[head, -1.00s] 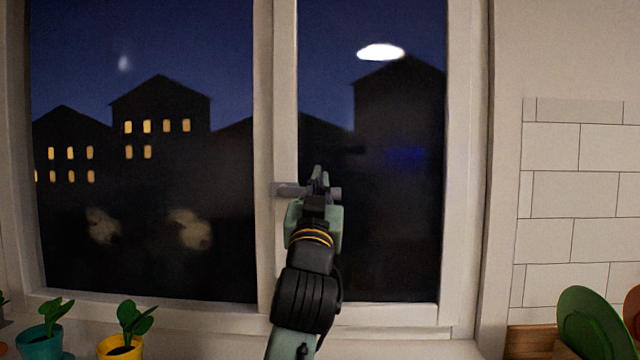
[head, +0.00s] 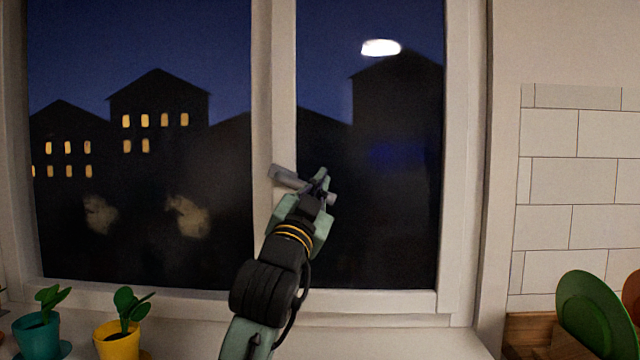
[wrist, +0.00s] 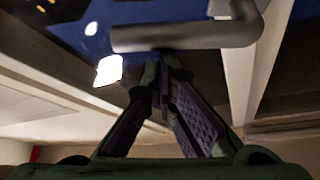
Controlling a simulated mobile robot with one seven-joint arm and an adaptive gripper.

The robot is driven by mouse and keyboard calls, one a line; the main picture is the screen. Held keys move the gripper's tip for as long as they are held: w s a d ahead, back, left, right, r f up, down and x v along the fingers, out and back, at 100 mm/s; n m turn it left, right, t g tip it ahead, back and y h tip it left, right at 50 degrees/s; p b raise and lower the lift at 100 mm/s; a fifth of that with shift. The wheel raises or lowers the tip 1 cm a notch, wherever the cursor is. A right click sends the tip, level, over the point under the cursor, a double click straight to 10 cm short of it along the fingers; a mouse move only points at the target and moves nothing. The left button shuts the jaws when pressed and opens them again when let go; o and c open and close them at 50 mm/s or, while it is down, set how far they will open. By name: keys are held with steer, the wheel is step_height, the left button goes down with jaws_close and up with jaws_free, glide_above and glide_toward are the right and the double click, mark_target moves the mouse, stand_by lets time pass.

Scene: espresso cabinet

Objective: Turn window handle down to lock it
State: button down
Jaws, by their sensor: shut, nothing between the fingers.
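The grey window handle (head: 288,178) sits on the white post between the two panes. In the head view it slants, its free right end lower than its left end. My gripper (head: 320,180) is at the right part of the handle, overlapping it and hiding some of it. In the wrist view the handle's bar (wrist: 185,36) crosses just past my gripper's fingertips (wrist: 163,65), which are together with nothing between them. The fingertips appear against or very near the bar; exact contact is hard to tell.
A yellow pot (head: 118,342) and a teal pot (head: 37,336) with plants stand on the sill at lower left. A green plate (head: 586,312) stands in a wooden rack at lower right. The sill's middle is partly covered by my arm.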

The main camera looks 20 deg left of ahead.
steer(key=s+a+f+m+g+h+b, duration=0.1)
steer(key=a+f+m+g+h, duration=0.3)
steer(key=m, duration=1)
steer(key=shift+s+a+f+g+h+b, duration=0.25)
steer(key=shift+a+f+g+h+b, duration=0.2)
steer(key=shift+a+f+g, duration=0.6)
steer(key=shift+d+f+t, duration=0.25)
